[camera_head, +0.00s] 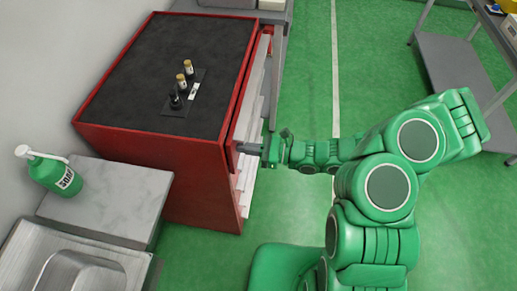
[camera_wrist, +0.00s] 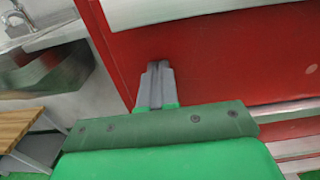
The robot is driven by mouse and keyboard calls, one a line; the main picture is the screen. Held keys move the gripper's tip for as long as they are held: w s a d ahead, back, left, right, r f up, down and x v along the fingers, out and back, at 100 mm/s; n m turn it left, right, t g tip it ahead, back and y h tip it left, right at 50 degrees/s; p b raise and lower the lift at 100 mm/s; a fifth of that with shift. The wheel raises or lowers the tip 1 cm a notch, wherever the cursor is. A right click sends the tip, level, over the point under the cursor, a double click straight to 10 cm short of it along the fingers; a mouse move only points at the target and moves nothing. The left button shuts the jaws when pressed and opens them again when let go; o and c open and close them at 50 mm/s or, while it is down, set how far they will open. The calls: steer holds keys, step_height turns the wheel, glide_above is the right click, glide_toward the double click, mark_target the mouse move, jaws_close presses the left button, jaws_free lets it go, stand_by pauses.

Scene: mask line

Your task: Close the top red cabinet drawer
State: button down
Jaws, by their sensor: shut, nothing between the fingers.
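The red cabinet (camera_head: 182,150) with a black top stands against the wall in the head view. Its top drawer front (camera_head: 237,128) is on the right side, with pale handle strips along that side. The drawer seems nearly flush with the cabinet; I cannot tell whether a small gap is left. My gripper (camera_head: 243,147) is at the near end of this front. In the wrist view, my gripper (camera_wrist: 157,68) is shut and empty, its tips at or very close to the red drawer front (camera_wrist: 210,62), below a pale handle strip (camera_wrist: 160,10). Contact is not clear.
Small bottles (camera_head: 184,80) stand on a dark tray on the cabinet top. A green soap bottle (camera_head: 55,175) stands on a grey counter (camera_head: 110,200) beside a sink. A grey shelf cart (camera_head: 450,70) is at right. The green floor between is clear.

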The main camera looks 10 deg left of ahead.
steer(key=shift+a, duration=1.2)
steer(key=shift+a+r, duration=0.1)
steer(key=d, duration=1.4)
steer(key=shift+d, duration=0.35)
